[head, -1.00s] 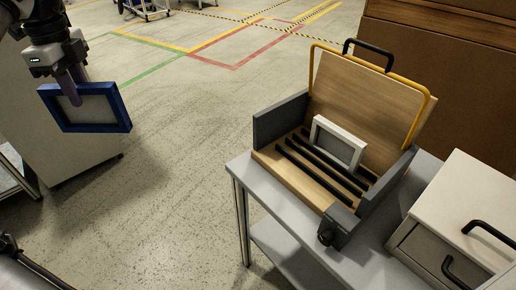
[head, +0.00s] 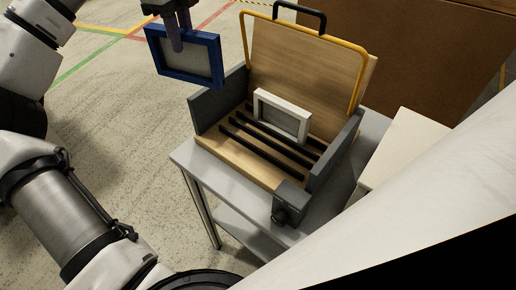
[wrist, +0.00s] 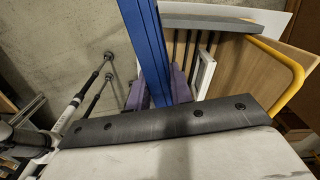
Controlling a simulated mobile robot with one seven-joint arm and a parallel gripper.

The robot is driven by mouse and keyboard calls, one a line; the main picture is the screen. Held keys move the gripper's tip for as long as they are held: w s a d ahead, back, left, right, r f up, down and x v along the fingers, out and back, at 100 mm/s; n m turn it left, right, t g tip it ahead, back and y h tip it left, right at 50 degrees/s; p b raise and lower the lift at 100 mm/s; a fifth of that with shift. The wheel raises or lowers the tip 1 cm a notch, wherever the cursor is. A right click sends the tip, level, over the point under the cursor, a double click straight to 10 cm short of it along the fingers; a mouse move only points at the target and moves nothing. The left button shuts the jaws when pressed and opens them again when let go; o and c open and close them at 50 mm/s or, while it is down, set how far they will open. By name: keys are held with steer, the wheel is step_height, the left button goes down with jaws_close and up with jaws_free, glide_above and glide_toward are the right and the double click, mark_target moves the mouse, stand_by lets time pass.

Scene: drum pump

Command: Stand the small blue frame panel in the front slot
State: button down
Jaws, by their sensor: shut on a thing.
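The small blue frame panel (head: 160,60) has a grey centre and hangs roughly upright from my gripper (head: 177,42). My gripper is shut on the panel's top edge. In the head view the panel is in the air at the back left of the slotted rack, apart from it. The wrist view shows the blue panel (wrist: 152,50) edge-on between my fingers. The rack (head: 215,145) has a wooden base with several dark parallel slots (head: 262,148). The front slot is the one nearest the lower left. A white frame panel (head: 282,116) stands in a rear slot.
The rack has grey side walls (head: 217,97), a tall wooden back board (head: 300,60) and a yellow hoop (head: 361,75) with a black handle. It stands on a grey table (head: 196,166). A dark knobbed block (head: 290,203) sits at its front right corner. The front slots are empty.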

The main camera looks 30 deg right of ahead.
steer(key=s+d+m, duration=0.3)
steer(key=s+d, duration=0.6)
steer(key=d, duration=0.2)
step_height(320, 180, down, 20)
steer(key=shift+w, duration=0.3)
steer(key=shift+f, duration=0.1)
steer(key=c, duration=1.3)
jaws_free()
steer(key=shift+f, duration=0.1)
steer(key=shift+o, duration=0.2)
step_height(320, 180, up, 12)
steer(key=b, duration=0.1)
